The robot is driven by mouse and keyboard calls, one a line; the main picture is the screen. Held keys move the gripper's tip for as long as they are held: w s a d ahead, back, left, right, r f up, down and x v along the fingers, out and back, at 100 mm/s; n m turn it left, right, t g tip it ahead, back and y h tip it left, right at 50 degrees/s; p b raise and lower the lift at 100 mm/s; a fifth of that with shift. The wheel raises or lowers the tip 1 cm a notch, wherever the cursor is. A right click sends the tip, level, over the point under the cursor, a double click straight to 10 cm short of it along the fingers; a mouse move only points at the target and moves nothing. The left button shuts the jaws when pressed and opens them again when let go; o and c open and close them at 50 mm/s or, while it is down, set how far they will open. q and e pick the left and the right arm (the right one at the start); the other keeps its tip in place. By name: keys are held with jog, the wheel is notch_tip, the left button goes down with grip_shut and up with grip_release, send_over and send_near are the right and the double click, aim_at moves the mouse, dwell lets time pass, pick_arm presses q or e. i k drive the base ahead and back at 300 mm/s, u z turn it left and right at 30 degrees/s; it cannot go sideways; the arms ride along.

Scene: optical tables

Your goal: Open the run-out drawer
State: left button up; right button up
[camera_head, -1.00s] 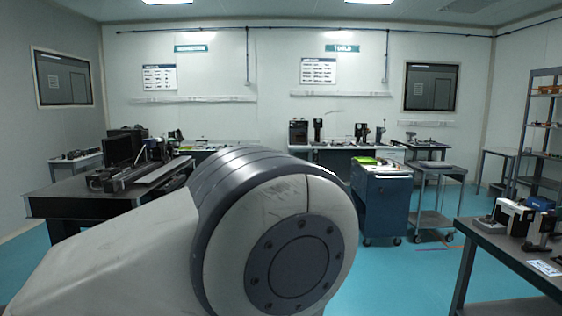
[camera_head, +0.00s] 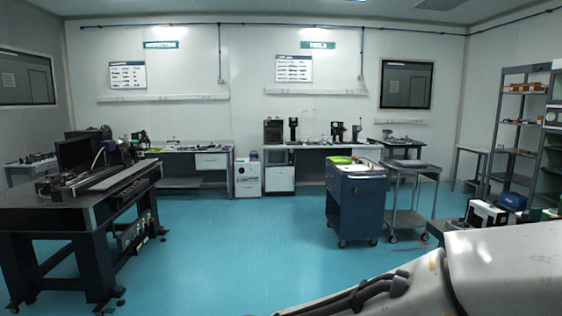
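No drawer stands open in the head view, and I cannot tell which one is the run-out drawer. The far left bench has a closed white drawer front (camera_head: 211,161) under its top. A white drawer cabinet (camera_head: 280,178) stands under the far middle bench, also closed. A blue tool cart (camera_head: 355,211) stands right of centre with its side towards me; any drawer fronts on it are not clear. Neither gripper is in view. Part of my own arm fills the bottom right corner and hides what is behind it.
A dark optical table (camera_head: 75,212) stands at the left with instruments on it. A grey trolley (camera_head: 408,218) is beside the blue cart, and a shelf rack (camera_head: 515,125) stands at the right. The blue floor (camera_head: 240,250) in the middle is clear.

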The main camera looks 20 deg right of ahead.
aim_at(206, 160)
jog(key=z, duration=0.45)
jog(key=i, duration=2.75)
jog(key=z, duration=0.35)
jog(key=i, duration=3.85)
jog(key=u, duration=0.25)
jog(key=i, duration=1.9)
jog(key=u, duration=0.6)
jog(key=i, duration=2.05)
jog(key=u, duration=0.45)
jog(key=i, duration=0.85)
jog(key=u, duration=0.1)
